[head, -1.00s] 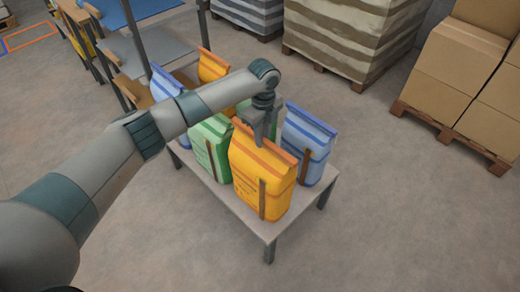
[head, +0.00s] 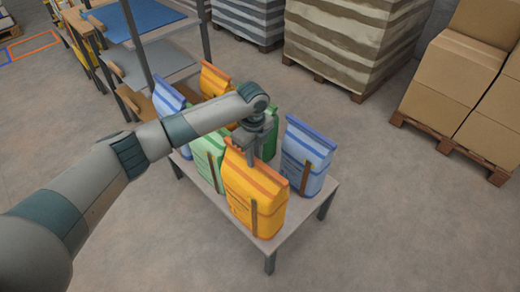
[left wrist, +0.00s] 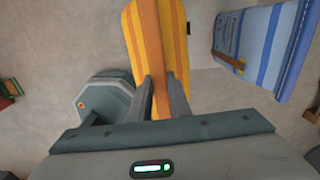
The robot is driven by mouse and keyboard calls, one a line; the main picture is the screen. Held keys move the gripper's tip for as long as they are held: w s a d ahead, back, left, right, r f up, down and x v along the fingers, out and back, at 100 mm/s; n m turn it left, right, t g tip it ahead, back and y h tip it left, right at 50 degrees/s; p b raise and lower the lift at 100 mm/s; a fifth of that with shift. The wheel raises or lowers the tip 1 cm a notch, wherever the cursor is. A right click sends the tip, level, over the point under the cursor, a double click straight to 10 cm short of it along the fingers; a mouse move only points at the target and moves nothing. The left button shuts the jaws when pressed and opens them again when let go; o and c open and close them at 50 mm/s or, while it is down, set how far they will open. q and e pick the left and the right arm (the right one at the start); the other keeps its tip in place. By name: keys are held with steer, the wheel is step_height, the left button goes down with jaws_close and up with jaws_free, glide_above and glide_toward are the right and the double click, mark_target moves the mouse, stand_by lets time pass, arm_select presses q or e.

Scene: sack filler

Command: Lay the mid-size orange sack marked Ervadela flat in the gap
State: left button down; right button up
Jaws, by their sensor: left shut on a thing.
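An orange sack with darker stripes (head: 255,195) stands upright at the front of a small table (head: 292,222); its printing is too small to read. My left gripper (head: 260,148) reaches over it from above. In the left wrist view, my left gripper (left wrist: 160,95) has its two fingers on either side of the sack's striped top (left wrist: 155,45) and is shut on it. A second orange sack (head: 215,78) stands at the back of the table, partly hidden by my arm. I cannot make out the gap. My right gripper is not in view.
A blue sack (head: 307,155) stands close to the right; it also shows in the left wrist view (left wrist: 262,45). Green sacks (head: 208,155) and another blue sack (head: 168,90) crowd behind. Shelving (head: 165,65) stands back left, loaded pallets (head: 345,45) behind.

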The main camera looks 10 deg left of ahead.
arm_select(q)
steer(key=s+a+p, duration=1.1)
steer(key=s+a, duration=0.4)
steer(key=s, duration=0.4)
steer(key=shift+s+a, duration=0.2)
steer(key=shift+s, duration=0.1)
steer(key=shift+r, duration=0.1)
steer(key=shift+d, duration=0.1)
